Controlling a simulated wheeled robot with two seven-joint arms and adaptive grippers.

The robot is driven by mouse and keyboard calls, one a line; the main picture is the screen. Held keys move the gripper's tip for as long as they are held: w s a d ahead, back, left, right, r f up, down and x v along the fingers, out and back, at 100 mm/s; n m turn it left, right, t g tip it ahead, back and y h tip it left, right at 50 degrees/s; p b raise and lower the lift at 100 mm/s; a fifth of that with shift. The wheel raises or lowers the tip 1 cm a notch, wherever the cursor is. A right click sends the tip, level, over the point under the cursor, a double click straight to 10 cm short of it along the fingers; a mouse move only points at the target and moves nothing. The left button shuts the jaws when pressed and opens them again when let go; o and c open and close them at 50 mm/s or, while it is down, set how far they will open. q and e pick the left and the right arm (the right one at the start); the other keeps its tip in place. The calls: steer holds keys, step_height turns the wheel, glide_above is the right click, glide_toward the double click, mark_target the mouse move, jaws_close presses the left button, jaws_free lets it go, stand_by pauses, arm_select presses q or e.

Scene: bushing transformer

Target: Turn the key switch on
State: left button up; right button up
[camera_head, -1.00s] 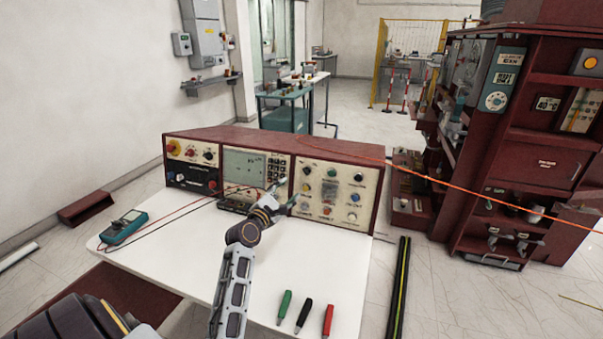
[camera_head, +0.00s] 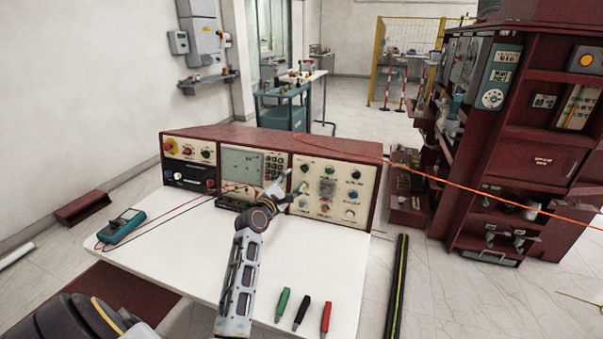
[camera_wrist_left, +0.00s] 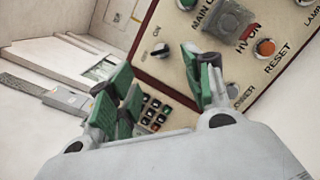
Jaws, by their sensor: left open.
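The red-framed console's right panel (camera_head: 365,213) carries several knobs and buttons. A small dark and silver rotary switch (camera_wrist_left: 161,50) marked ON sits at the panel's left corner in the left wrist view. It appears to be the key switch, and in the head view it seems to be the top-left knob (camera_head: 305,168). Its exact turn position is too small to tell. My left gripper (camera_head: 286,186) is open and empty in front of the panel's left side. In the left wrist view its green-padded fingers (camera_wrist_left: 160,77) spread below the switch, apparently apart from it.
A keypad and screen (camera_head: 243,161) are left of the panel. A teal multimeter (camera_head: 121,225) with leads lies at the white tabletop's left. An orange cable (camera_head: 480,189) crosses on the right.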

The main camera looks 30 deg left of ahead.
mark_target(304, 169)
arm_select(q)
steer(key=w+a, duration=0.1)
steer(key=w, duration=0.8)
steer(key=shift+b, duration=0.4)
arm_select(e)
steer(key=shift+w+a+r, duration=0.25)
steer(key=shift+w+a, duration=0.3)
steer(key=shift+w, duration=0.2)
arm_select(q)
steer(key=c, duration=1.1)
steer(key=shift+o, duration=0.2)
arm_select(e)
steer(key=shift+s, duration=0.1)
